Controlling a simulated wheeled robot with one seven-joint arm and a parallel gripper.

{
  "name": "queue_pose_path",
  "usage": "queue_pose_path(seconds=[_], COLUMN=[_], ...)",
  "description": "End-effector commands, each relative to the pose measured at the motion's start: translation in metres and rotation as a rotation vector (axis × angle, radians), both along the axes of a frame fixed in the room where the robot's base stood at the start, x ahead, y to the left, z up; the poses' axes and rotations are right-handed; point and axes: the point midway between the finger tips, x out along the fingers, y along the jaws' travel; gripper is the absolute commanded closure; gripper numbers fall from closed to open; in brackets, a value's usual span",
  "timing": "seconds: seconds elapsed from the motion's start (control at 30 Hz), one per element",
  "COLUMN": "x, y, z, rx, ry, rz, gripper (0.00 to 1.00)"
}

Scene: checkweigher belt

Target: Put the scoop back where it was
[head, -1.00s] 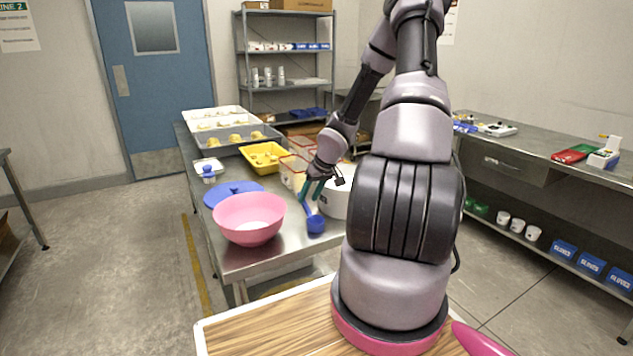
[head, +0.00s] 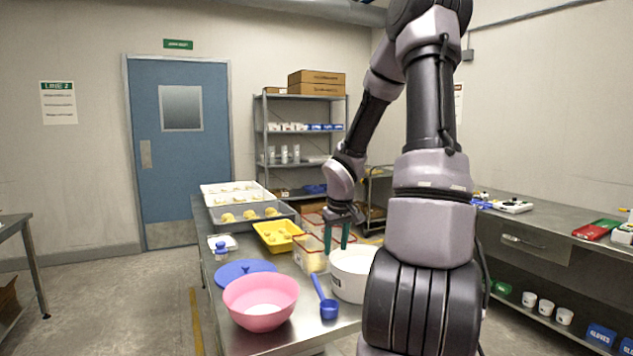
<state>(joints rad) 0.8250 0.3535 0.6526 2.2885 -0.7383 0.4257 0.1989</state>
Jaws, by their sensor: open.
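The blue scoop (head: 327,304) lies on the steel table, its cup toward the front edge and its handle pointing back. It is between the pink bowl (head: 260,302) and the white tub (head: 351,275). My gripper (head: 338,242) is open and empty, its green fingers pointing down behind the scoop and above the height of its handle. The fingers are apart from the scoop. They appear close to the back rim of the tub and the clear red-rimmed containers (head: 311,254); I cannot tell the exact gap.
A blue lid (head: 245,272) lies behind the bowl. My arm hides the table's right side. A side bench (head: 560,240) is at right.

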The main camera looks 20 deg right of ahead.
Motion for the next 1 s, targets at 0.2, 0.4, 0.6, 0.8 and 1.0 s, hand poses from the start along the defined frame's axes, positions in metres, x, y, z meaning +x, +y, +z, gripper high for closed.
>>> queue_pose_path(seconds=[0.2, 0.4, 0.6, 0.8, 1.0], x=[-0.036, -0.082, -0.137, -0.182, -0.198], y=[0.027, 0.065, 0.111, 0.143, 0.154], z=[0.086, 0.158, 0.214, 0.245, 0.254], rx=[-0.107, -0.064, 0.114, 0.315, 0.399], ry=[-0.044, -0.147, -0.261, -0.322, -0.333], rz=[-0.126, -0.244, -0.313, -0.321, -0.317], gripper=[0.48, 0.48, 0.48, 0.48, 0.48])
